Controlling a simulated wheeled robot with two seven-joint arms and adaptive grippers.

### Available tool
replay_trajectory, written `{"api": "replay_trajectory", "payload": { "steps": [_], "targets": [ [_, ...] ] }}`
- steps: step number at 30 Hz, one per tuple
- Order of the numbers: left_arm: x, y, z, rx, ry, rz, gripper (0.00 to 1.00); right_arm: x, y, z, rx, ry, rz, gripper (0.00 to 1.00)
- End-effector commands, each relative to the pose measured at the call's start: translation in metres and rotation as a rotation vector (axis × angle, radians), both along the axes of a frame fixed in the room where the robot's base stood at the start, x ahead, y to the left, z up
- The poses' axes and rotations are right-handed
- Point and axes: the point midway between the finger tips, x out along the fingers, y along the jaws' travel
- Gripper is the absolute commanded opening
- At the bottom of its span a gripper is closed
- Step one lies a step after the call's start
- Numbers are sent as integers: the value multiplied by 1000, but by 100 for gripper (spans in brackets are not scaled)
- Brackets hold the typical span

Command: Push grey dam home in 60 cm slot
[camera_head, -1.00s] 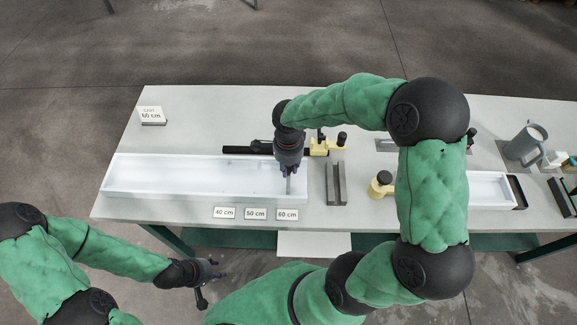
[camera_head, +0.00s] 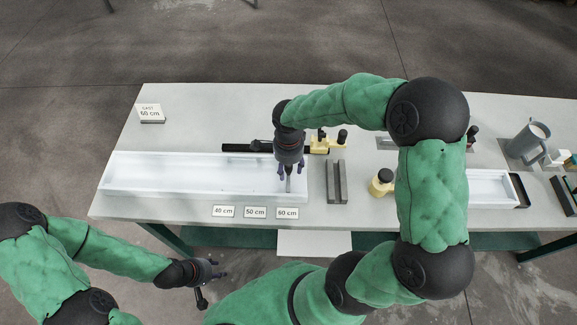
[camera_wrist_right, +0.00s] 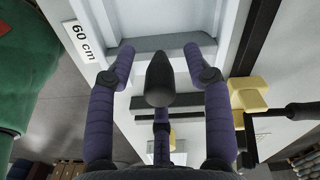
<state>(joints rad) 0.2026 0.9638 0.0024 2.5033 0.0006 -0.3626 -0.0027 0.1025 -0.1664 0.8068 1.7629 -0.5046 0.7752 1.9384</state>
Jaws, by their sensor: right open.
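The long white trough (camera_head: 180,190) lies along the table's front left, with the 60 cm label (camera_head: 287,213) before its right end. The grey dam (camera_head: 289,184) shows as a narrow grey piece inside the trough, in line with that label. My right gripper (camera_head: 289,170) is above it, pointing down with fingers spread. In the right wrist view a grey strip, seemingly the dam (camera_wrist_right: 170,43), crosses the trough beyond my open fingers. A dark rounded part between the fingers hides some of it. How deep the dam sits cannot be told. My left gripper (camera_head: 208,270) is open and empty, off the table's front.
A grey grooved block (camera_head: 336,183) stands right of the trough. A black bar (camera_head: 240,148) and a yellow clamp (camera_head: 325,145) lie behind it. A yellow-and-black object (camera_head: 381,183), a smaller white tray (camera_head: 488,188) and a grey mug (camera_head: 526,144) are further right.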

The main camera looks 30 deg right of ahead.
Motion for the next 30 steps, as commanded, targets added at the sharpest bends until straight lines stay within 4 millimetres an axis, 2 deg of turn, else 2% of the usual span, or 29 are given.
{"api": "replay_trajectory", "payload": {
  "steps": [4, 8, 15, 21, 25, 30],
  "targets": [
    [0, 0, 0, 0, 0, 0, 40, 1, 0, 6, 0, -2, 0, 51],
    [0, 0, 0, 0, 0, 0, 40, 1, 0, 23, 0, -4, -1, 51],
    [0, 0, 0, 0, 0, 0, 40, 2, 0, 71, 0, -5, 0, 51],
    [0, 0, 0, 0, 0, 0, 40, 1, 0, 103, 0, -2, 1, 51],
    [0, 0, 0, 0, 0, 0, 40, 1, 0, 115, 0, -1, 1, 51],
    [0, 0, 0, 0, 0, 0, 40, 1, 0, 120, 1, 0, 0, 51]
  ]
}}
